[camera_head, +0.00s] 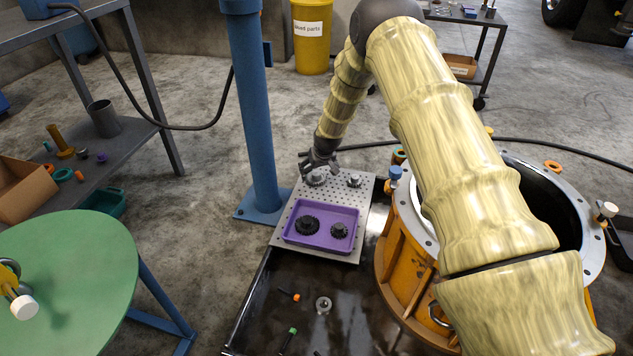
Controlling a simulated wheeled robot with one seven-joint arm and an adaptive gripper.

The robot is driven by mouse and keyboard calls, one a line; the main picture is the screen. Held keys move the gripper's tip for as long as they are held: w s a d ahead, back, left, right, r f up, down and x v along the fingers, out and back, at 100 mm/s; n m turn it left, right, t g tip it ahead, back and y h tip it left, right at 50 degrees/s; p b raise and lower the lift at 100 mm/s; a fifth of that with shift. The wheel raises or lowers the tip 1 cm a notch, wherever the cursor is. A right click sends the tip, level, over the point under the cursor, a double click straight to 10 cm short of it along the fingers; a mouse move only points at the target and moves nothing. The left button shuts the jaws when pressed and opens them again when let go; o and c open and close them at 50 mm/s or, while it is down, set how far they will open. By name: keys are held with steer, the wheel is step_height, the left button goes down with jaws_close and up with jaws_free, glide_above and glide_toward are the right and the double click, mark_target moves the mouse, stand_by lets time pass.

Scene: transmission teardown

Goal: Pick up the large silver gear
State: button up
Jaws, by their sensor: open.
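The large silver gear (316,179) sits on the perforated grey plate (290,195), near its far left corner. A smaller silver gear (354,181) sits to its right on the same plate. My gripper (318,166) is open right at the large silver gear, with its dark fingers over the gear's far side. The fingers hide part of the gear, and I cannot tell whether they touch it.
A purple tray (322,243) with two black gears lies on the near part of the plate. The blue post (253,110) stands close on the left. The orange housing (400,262) with its grey rim stands on the right, under my arm.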

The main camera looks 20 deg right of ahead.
steer(key=b+x, duration=0.1)
steer(key=x, duration=0.2)
steer(key=shift+r, duration=0.1)
steer(key=shift+c, duration=0.2)
steer(key=c, duration=1.4)
steer(key=shift+c, duration=0.5)
steer(key=shift+r, duration=0.1)
